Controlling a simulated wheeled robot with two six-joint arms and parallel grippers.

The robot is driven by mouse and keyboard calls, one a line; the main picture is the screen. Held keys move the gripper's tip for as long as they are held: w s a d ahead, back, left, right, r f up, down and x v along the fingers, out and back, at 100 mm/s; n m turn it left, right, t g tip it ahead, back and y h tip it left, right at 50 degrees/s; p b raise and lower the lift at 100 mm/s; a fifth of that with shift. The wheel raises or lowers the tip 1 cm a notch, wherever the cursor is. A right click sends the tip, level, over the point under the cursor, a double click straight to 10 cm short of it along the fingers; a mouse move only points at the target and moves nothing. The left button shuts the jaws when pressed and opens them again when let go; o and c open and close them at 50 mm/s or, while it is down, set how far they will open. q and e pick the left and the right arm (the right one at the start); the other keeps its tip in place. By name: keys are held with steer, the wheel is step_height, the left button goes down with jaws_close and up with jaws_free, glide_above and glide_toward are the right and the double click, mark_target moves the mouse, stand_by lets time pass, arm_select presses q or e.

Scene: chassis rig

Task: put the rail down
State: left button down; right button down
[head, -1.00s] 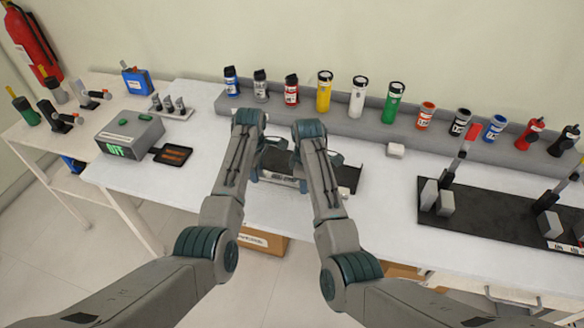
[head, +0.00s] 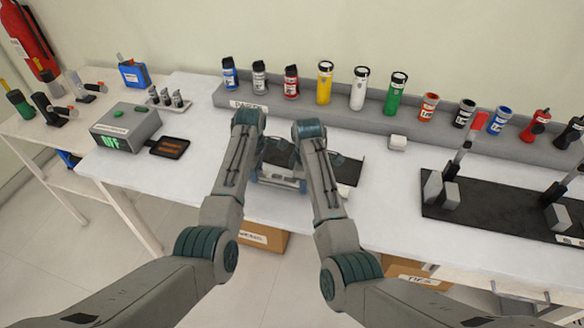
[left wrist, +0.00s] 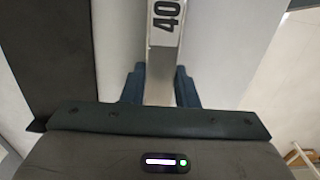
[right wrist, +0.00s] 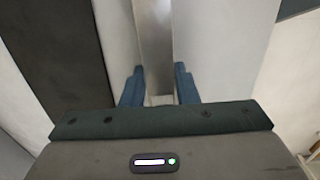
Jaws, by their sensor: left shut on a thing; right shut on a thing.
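The rail (head: 282,183) is a pale metal bar, partly hidden behind my forearms in the head view. In the left wrist view the rail (left wrist: 163,60) runs between my left gripper's blue fingers and bears a "40" label. In the right wrist view the rail (right wrist: 153,40) is plain metal between the blue fingers. My left gripper (left wrist: 160,88) and my right gripper (right wrist: 160,88) are each shut on it, side by side along its length. The rail is over the white table (head: 380,185), in front of a dark plate (head: 345,170). I cannot tell whether it touches the table.
A grey shelf (head: 335,112) with several bottles and cans runs along the back. A black fixture (head: 500,215) with clamps stands at the right. A grey box (head: 125,128) reading "OFF" and a small black tray (head: 170,147) are at the left.

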arm_select(q)
steer(key=shift+f+b, duration=0.45)
steer(key=shift+f, duration=0.2)
arm_select(e)
steer(key=shift+f, duration=0.65)
arm_select(q)
steer(key=c, duration=1.1)
jaws_free()
steer(key=shift+s+r, duration=0.15)
steer(key=shift+r, duration=0.15)
arm_select(e)
steer(key=c, duration=1.1)
jaws_free()
steer(key=shift+s+r, duration=0.1)
steer(key=shift+r, duration=0.15)
steer(key=shift+r, duration=0.25)
arm_select(q)
step_height(320, 180, up, 12)
steer(key=shift+f, duration=0.1)
arm_select(e)
step_height(320, 180, up, 7)
